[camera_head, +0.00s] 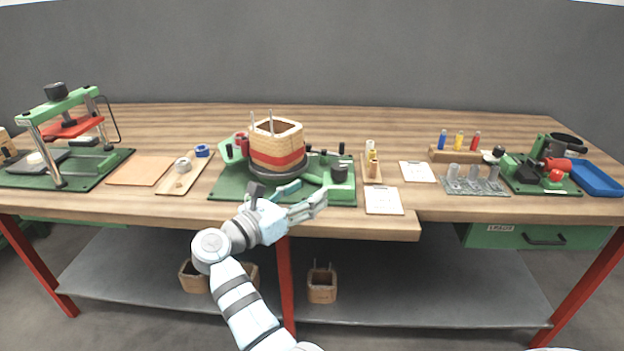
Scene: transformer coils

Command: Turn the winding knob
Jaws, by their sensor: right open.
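A green winding station (230,187) stands at the middle of the bench. On its dark round turntable sits a square coil (277,150), tan with a red band and two upright leads. A black knob (340,171) sits on the right part of the station; I take it to be the winding knob. My right gripper (310,192) is open and empty at the station's front edge, left of and in front of the knob and apart from it. Its fingers point right and hide part of the green base. My left gripper is out of view.
A green press (62,104) stands at far left. Wooden boards, a blue tape roll (202,151) and white cards (384,201) lie around the station. At right are colored bottles, a grey rack (474,187) and a blue tray (597,178). More coils rest on the lower shelf.

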